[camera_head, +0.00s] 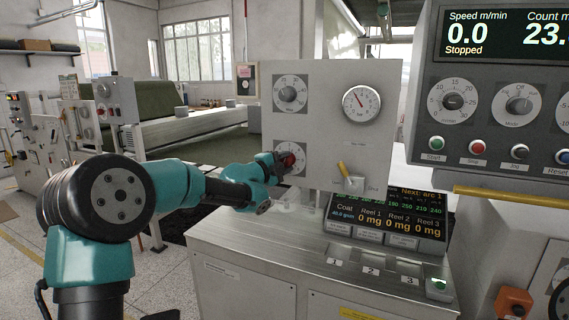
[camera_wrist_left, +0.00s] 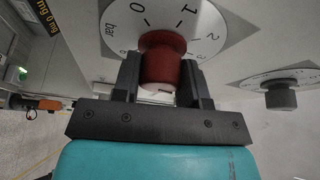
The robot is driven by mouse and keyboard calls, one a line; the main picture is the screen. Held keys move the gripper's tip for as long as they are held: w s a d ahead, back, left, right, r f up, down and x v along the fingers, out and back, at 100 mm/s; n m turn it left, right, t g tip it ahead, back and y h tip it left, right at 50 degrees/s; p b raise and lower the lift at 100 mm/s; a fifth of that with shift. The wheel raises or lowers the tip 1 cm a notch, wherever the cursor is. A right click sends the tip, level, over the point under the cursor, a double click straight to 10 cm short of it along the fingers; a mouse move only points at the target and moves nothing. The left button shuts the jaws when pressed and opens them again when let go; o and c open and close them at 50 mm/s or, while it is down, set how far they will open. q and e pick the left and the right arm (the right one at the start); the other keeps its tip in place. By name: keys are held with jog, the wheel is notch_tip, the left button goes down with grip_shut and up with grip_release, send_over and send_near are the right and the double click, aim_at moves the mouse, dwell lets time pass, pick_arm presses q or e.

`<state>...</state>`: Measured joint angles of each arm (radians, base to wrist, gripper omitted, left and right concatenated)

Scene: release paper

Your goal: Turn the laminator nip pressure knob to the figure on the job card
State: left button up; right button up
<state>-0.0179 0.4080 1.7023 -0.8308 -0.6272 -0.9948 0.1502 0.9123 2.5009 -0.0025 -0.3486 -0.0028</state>
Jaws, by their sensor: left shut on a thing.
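The red knob (camera_head: 288,160) sits on the lower left dial (camera_head: 303,149) of the grey panel. In the left wrist view the red knob (camera_wrist_left: 163,62) stands on a white dial (camera_wrist_left: 125,22) marked "bar", with 0, 1, 2 and 3 readable. My left gripper (camera_head: 281,163) reaches the panel from the left. In the left wrist view its two dark fingers (camera_wrist_left: 160,82) are on either side of the red knob, shut on it. The knob's pointer is not clear to me. I cannot pick out a job card with a readable figure. My right gripper is not in view.
Above the red knob is a dark knob (camera_head: 289,93) on its own dial. A round gauge (camera_head: 361,104) is to the right. A yellow stick (camera_head: 342,169) stands in a small holder (camera_head: 353,185). Below are a screen (camera_head: 390,222) and a metal worktop (camera_head: 265,245), mostly clear.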

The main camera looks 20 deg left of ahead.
pick_arm(q)
jog(key=m+g+y, duration=0.1)
jog(key=m, duration=0.2)
jog(key=m+g, duration=0.1)
jog(key=m, duration=0.2)
jog(key=shift+m+y, duration=0.3)
jog(key=shift+y, duration=0.1)
jog(key=m+g+y, duration=0.1)
jog(key=m+y, duration=0.1)
jog(key=m, duration=0.2)
jog(key=shift+m, duration=0.3)
jog(key=o, duration=0.9)
jog(key=v, duration=1.7)
jog(key=shift+s+d+r, duration=0.1)
jog(key=shift+d+r, duration=0.1)
jog(key=shift+r, duration=0.25)
